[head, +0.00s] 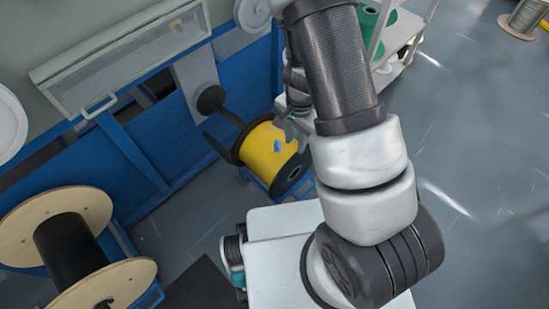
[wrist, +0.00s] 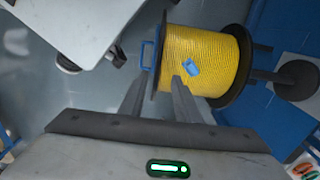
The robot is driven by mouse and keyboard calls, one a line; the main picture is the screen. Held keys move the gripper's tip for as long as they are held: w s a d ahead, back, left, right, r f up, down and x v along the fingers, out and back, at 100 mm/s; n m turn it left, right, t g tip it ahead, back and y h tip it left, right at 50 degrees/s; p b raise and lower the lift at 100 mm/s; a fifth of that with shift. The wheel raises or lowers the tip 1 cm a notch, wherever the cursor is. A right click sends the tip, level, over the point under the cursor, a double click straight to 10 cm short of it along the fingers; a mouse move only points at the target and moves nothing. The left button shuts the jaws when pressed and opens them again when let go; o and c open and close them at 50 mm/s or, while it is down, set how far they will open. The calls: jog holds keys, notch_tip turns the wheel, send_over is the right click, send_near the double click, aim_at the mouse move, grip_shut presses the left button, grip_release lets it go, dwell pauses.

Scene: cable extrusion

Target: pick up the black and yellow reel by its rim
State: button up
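The reel is wound with yellow cable (wrist: 212,50) between two black flanges, with a small blue piece on the cable. In the head view the reel (head: 262,148) lies on its side in a low blue frame, partly hidden by my arm. My gripper (wrist: 159,76) is open, with two grey fingers apart. In the wrist view the near black flange (wrist: 157,55) appears between the fingers, the right finger overlapping the yellow cable. I cannot tell whether either finger touches it.
A wooden reel with black cable (head: 70,250) stands at lower left. A white-topped surface (wrist: 85,25) is at upper left in the wrist view. Grey floor is open at right.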

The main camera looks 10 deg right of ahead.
aim_at(296, 154)
jog(key=f+b, duration=0.1)
jog(key=f, duration=0.1)
jog(key=f+b, duration=0.1)
jog(key=f, duration=0.1)
jog(key=f+b, duration=0.1)
jog(key=f, duration=0.1)
jog(key=shift+d+f, duration=0.2)
jog(key=shift+d, duration=0.15)
grip_shut()
dwell(1.1)
